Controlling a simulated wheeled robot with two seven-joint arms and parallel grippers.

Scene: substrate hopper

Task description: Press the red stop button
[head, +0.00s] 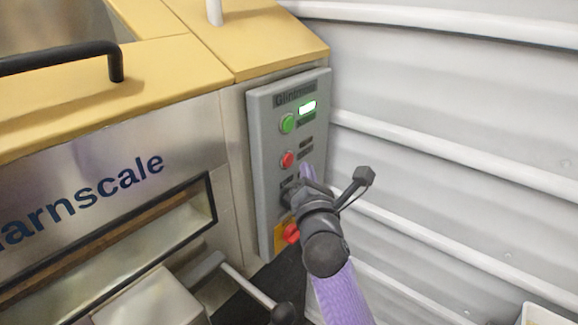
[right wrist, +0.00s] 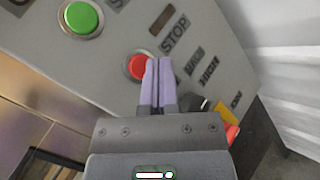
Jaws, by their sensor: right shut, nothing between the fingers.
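The red stop button (head: 288,160) is a small round button on the grey control panel (head: 262,165), below the green button. In the right wrist view the red stop button (right wrist: 137,66) has a STOP label beside it. My right gripper (head: 306,170) is shut and empty, its purple fingers pointing at the panel. In the right wrist view the fingertips (right wrist: 158,62) overlap the button's right edge; I cannot tell whether they touch it. In the head view they appear just right of and below the button. My left gripper is not in view.
A green button (head: 288,123) and a lit green indicator (head: 307,107) are above. A larger red knob (head: 291,233) on a yellow plate is lower on the panel, partly behind my arm. A ribbed white wall (head: 450,110) stands to the right.

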